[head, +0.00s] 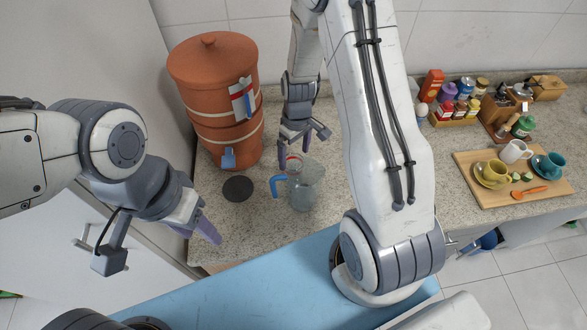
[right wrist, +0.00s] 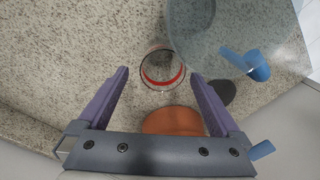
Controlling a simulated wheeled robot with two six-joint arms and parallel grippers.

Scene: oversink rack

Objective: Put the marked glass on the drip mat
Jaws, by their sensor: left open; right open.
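The marked glass, a clear glass with a red band (head: 293,163), stands on the counter behind the pitcher and is partly hidden by it. It also shows in the right wrist view (right wrist: 162,68), in line with the gap between my right fingertips. My right gripper (head: 296,148) is open and empty, pointing down just above the glass. The drip mat (head: 238,188) is a dark, bare disc left of the glass; it also shows in the right wrist view (right wrist: 222,93). My left gripper (head: 202,229) is open and empty near the counter's front left edge.
A clear pitcher (head: 306,188) with a blue handle stands close in front of the glass. A terracotta water filter (head: 210,75) with a blue tap stands behind the mat. A wooden board (head: 490,198) with cups and several spice jars are at the right.

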